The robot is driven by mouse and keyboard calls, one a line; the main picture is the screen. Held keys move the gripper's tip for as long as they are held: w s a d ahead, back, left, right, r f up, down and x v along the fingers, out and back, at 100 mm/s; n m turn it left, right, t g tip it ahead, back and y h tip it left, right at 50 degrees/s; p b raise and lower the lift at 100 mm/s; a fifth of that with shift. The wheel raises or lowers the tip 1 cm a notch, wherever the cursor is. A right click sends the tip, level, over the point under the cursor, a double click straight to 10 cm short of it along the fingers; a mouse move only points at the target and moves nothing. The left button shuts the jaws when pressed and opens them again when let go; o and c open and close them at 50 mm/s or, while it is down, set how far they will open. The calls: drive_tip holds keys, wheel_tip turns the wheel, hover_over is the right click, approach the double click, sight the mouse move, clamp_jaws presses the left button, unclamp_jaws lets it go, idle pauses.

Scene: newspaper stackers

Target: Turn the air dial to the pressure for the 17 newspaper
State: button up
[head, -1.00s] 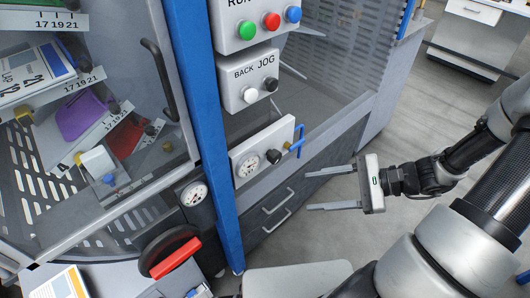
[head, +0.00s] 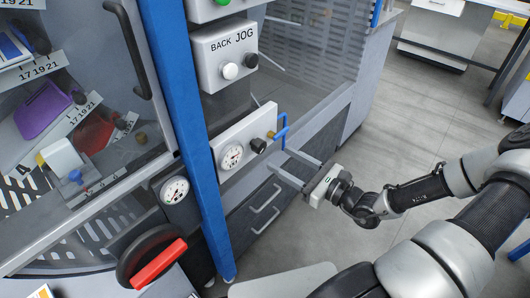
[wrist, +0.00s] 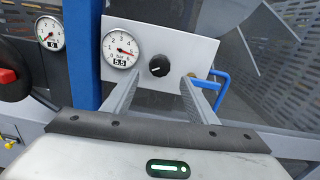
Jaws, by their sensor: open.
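The air dial is a small black knob (head: 259,145) on a pale panel (head: 228,172), right of a round white gauge (head: 232,156). In the wrist view the knob (wrist: 159,66) has a white pointer line, and the gauge (wrist: 121,49) has a red needle, the word "bar" and a readout that looks like 5.5. My gripper (head: 280,158) is open and empty, its fingers pointing at the panel just right of and below the knob in the head view. In the wrist view the knob appears between the fingers (wrist: 160,82), beyond their tips; I see no contact.
A blue pipe with a brass fitting (head: 271,135) sits right of the knob. The BACK/JOG box (head: 226,55) is above.

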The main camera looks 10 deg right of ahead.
sight(263, 149)
drive_tip(key=b+x, duration=0.1)
drive_tip(key=x, duration=0.6)
drive_tip(key=shift+w+a, duration=0.2)
drive_tip(key=c, duration=1.1)
